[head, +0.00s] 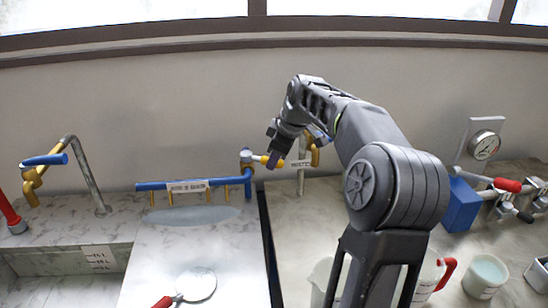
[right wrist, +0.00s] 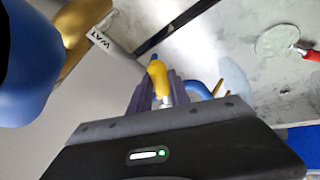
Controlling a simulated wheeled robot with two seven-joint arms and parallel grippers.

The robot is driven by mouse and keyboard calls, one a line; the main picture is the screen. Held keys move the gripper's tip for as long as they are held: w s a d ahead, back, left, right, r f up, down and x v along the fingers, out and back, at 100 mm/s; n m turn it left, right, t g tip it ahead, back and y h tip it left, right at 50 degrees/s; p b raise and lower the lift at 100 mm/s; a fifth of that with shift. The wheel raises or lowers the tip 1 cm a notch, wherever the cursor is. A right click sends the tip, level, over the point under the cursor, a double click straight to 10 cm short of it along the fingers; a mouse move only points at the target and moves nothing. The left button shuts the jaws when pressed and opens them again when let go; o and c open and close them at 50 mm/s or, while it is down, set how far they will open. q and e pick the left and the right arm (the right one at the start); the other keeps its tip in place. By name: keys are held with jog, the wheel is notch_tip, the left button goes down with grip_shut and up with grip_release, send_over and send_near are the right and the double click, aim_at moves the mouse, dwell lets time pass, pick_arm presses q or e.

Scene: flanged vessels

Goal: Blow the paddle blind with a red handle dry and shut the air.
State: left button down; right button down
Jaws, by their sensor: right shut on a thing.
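The paddle blind (head: 199,284), a pale round disc with a red handle (head: 162,302), lies on the light marbled surface at the front. It also shows at the upper right of the right wrist view (right wrist: 277,41). A blue air pipe (head: 155,186) with several yellow nozzles runs behind it, with a valve at its right end. My right gripper (head: 273,157) is at that valve, shut on its yellow lever (head: 262,160); the lever shows between the fingers (right wrist: 163,97) in the right wrist view (right wrist: 157,74). My left gripper is out of view.
A bluish oval patch (head: 190,215) lies below the nozzles. A tap with a blue lever (head: 45,160) and a sink are at left. A blue block (head: 461,205), red-handled valve (head: 507,185), gauge (head: 484,146) and white cup (head: 485,275) are at right. My right arm hides part of the counter.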

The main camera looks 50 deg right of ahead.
jog(key=shift+d, duration=0.1)
dwell(0.3)
jog(key=c, duration=1.2)
grip_release()
jog(key=b+v, duration=0.1)
jog(key=v, duration=0.6)
jog(key=shift+r, duration=0.35)
jog(key=shift+s, duration=0.1)
jog(key=shift+c, duration=0.3)
